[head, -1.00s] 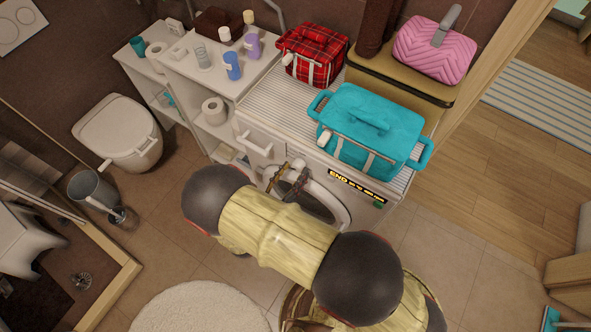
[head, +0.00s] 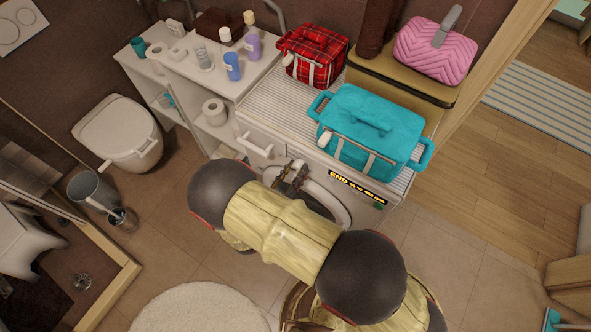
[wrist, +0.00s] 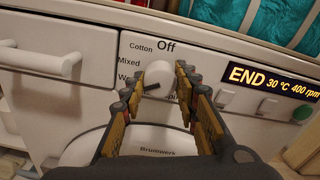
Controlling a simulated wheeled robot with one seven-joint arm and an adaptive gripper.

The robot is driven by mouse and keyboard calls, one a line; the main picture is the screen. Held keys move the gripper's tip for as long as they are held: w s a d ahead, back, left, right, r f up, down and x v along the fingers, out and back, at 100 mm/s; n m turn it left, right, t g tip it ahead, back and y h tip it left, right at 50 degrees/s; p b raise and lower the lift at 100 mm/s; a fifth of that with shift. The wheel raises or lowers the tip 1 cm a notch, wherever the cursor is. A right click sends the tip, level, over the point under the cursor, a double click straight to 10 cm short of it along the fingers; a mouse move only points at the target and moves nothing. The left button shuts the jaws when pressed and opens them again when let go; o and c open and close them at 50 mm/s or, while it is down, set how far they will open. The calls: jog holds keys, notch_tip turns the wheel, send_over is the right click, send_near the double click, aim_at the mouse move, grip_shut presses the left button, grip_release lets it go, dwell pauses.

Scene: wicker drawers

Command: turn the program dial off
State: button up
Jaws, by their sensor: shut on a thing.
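The white program dial (wrist: 158,75) is on the front panel of the white washing machine (head: 238,139). "Off" is printed above the dial, with "Cotton", "Mixed" and a partly hidden word starting with "W" down its left side. A dark pointer mark on the dial slants to the lower left, near the "W" word. My gripper (wrist: 161,84) has its fingers on either side of the dial and is shut on it. In the head view my gripper (head: 291,177) is at the machine's front, and the dial is hidden there.
The lit display (wrist: 272,80) reads END, 30 °C, 400 rpm. A drawer handle (wrist: 42,62) is left of the dial. A turquoise bag (head: 365,125) and a red plaid bag (head: 312,55) sit on top. The round door (head: 330,200) is below.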

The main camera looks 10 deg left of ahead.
jog(key=c, duration=0.3)
jog(key=shift+m, duration=0.4)
jog(key=shift+c, duration=0.2)
jog(key=m, duration=0.3)
jog(key=shift+m+b, duration=0.4)
jog(key=m+b, duration=0.1)
jog(key=m, duration=0.2)
jog(key=shift+m, duration=0.3)
jog(key=m+b, duration=0.1)
jog(key=m, duration=0.2)
jog(key=shift+m, duration=0.3)
jog(key=m+b, duration=0.3)
jog(key=m, duration=0.3)
jog(key=shift+f, duration=0.1)
jog(key=m+b, duration=0.4)
jog(key=m, duration=0.2)
